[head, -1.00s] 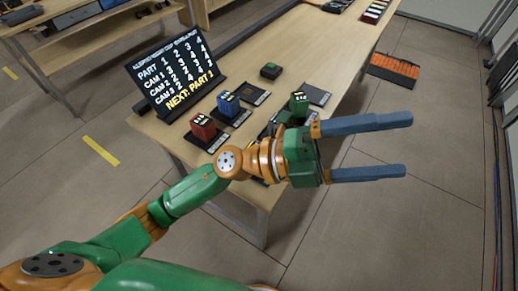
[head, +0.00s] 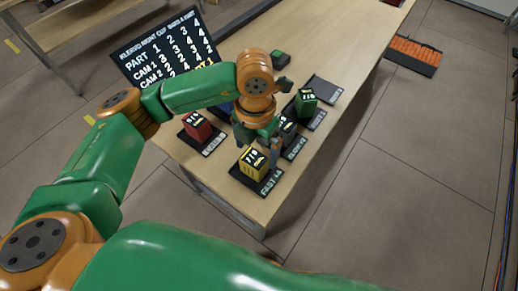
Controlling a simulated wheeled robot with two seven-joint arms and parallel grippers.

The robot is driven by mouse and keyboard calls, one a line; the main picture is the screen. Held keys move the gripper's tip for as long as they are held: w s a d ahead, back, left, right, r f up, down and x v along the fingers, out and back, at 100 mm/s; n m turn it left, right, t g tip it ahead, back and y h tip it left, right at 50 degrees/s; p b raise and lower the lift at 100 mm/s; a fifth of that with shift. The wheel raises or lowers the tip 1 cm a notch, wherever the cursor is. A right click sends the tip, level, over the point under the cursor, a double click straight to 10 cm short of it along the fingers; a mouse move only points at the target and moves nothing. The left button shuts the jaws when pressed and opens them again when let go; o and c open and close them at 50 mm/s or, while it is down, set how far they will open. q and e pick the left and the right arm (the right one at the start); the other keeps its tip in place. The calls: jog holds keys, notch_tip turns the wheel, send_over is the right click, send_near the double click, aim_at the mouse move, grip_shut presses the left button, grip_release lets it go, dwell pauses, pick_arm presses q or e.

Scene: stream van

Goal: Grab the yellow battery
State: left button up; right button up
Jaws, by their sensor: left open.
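The yellow battery (head: 253,164), a small block with a black marked top, stands on a black labelled pad (head: 268,186) at the near corner of the wooden table. My left gripper (head: 259,143) is open and points down, just behind and above the yellow battery in the picture. Its fingers partly cover the battery's far side, and I cannot tell whether they touch it. My right gripper is out of view.
A red battery (head: 197,127) stands left on its own pad, and a green one (head: 305,102) stands behind right. A dark battery (head: 289,130) is close to the gripper's right. A black score board (head: 160,45) stands at the back left. An empty pad (head: 323,89) lies behind.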

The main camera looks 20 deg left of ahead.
aim_at(253, 160)
pick_arm(q)
jog(key=shift+w+f, duration=0.25)
jog(key=shift+w, duration=0.05)
jog(key=f, duration=0.1)
jog(key=s+f+p, duration=0.1)
jog(key=f+p, duration=0.1)
jog(key=shift+s+a+f, duration=0.15)
jog(key=shift+a+f, duration=0.05)
jog(key=shift+a, duration=0.05)
notch_tip(253, 160, down, 3)
jog(key=shift+r, duration=0.15)
jog(key=shift+w+f, duration=0.2)
jog(key=shift+w, duration=0.05)
jog(key=shift+s+r, duration=0.1)
jog(key=c, duration=0.9)
grip_shut()
